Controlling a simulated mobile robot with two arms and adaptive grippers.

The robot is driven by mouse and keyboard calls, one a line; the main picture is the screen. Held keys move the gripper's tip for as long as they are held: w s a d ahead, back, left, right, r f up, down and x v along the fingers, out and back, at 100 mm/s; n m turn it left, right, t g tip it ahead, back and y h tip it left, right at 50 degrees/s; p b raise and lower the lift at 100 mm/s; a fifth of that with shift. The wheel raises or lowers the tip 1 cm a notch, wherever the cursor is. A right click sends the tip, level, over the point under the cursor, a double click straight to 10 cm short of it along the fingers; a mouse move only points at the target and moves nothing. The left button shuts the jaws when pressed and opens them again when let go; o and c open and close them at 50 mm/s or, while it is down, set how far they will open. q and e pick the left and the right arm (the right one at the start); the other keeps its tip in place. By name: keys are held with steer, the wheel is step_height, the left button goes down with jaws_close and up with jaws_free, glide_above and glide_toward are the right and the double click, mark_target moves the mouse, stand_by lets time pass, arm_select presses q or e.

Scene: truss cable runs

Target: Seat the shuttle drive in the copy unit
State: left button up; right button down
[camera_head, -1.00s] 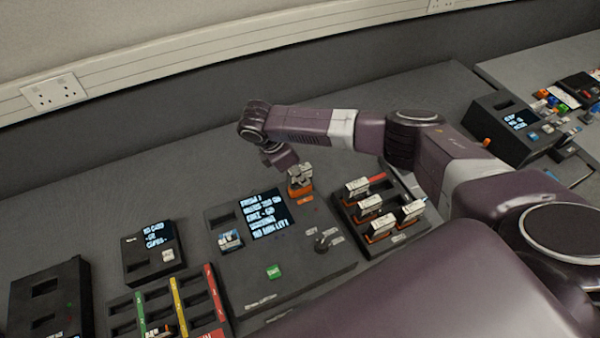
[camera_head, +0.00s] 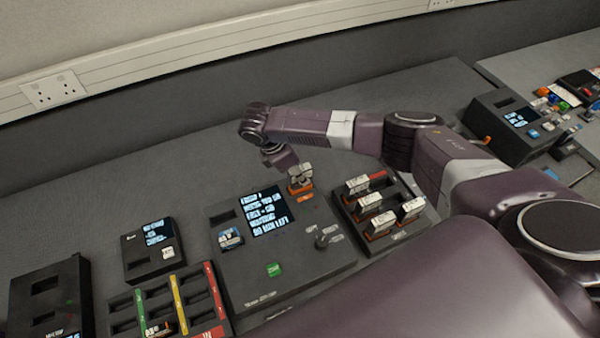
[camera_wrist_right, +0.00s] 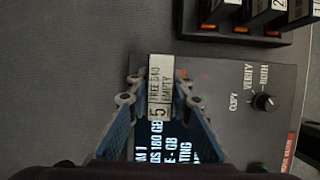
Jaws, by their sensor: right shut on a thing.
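The copy unit (camera_head: 312,263) is a dark box with a lit screen, a green button and a knob. It also shows in the right wrist view (camera_wrist_right: 222,130). The shuttle drive (camera_wrist_right: 161,70) has a pale label reading 5, FREE and EMPTY. My right gripper (camera_wrist_right: 158,98) is shut on it, with a finger on each side. In the head view the drive (camera_head: 300,184) stands at the unit's back right edge, its orange lower part showing. I cannot tell how deep it sits; its lower end is hidden. My left gripper is not in view.
A dark rack (camera_head: 346,220) with several white-labelled drives stands close to the right of the unit. Another drive (camera_head: 230,240) sits in the unit's left part. A small screen box (camera_head: 140,262) and a coloured-strip tray (camera_head: 195,285) stand at left. The table behind is clear.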

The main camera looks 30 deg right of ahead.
steer(key=shift+f, duration=0.6)
stand_by(0.5)
steer(key=c, duration=1.7)
jaws_free()
steer(key=shift+o, duration=0.6)
steer(key=shift+s, duration=0.1)
steer(key=shift+o, duration=1.3)
